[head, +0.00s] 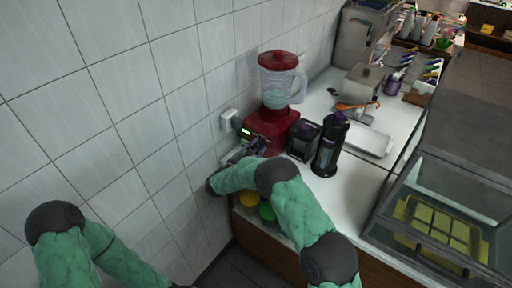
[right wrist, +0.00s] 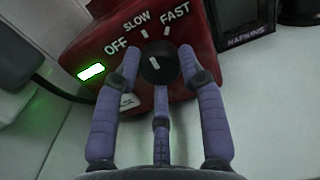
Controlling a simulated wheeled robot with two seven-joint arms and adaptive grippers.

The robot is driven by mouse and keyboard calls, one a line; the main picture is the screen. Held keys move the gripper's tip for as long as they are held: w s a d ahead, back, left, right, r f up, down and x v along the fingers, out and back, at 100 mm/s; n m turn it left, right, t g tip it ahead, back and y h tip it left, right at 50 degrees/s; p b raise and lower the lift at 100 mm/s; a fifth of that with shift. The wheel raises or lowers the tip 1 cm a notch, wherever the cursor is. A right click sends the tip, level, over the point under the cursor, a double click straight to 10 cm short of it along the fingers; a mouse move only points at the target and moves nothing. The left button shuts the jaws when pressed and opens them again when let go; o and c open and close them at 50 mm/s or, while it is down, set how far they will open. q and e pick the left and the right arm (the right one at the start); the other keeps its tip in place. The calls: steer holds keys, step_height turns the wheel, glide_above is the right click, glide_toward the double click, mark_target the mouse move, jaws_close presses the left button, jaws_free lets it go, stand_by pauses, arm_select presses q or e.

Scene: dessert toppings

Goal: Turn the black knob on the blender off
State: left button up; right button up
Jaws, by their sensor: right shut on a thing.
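The red blender (head: 268,130) stands on the counter against the tiled wall, with a clear jug and a red lid. Its base also shows in the right wrist view (right wrist: 75,48), marked OFF, SLOW and FAST around the black knob (right wrist: 160,68). A pale mark on the knob's face is small, and I cannot surely read its setting. A green light (right wrist: 92,71) glows left of the knob. My right gripper (right wrist: 160,58) is shut on the knob, with fingers on both sides and a third below. In the head view, my right gripper (head: 244,150) is at the blender's front. My left gripper is out of view.
A black napkin box (head: 303,140) and a dark cylindrical container (head: 329,145) stand close to the right of the blender. A wall socket with a plug (head: 228,119) is at its left. A glass display case (head: 440,215) stands at the right.

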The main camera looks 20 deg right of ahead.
steer(key=n, duration=0.2)
steer(key=r+n+p, duration=0.1)
steer(key=n, duration=0.1)
steer(key=shift+w+p, duration=0.15)
steer(key=shift+p, duration=0.15)
steer(key=n+p, duration=0.1)
steer(key=n, duration=0.3)
steer(key=shift+n, duration=0.3)
steer(key=shift+w, duration=0.1)
steer(key=o, duration=1.1)
steer(key=shift+o, duration=0.2)
steer(key=shift+f, duration=0.2)
steer(key=shift+a+f+n, duration=0.1)
steer(key=shift+n, duration=0.2)
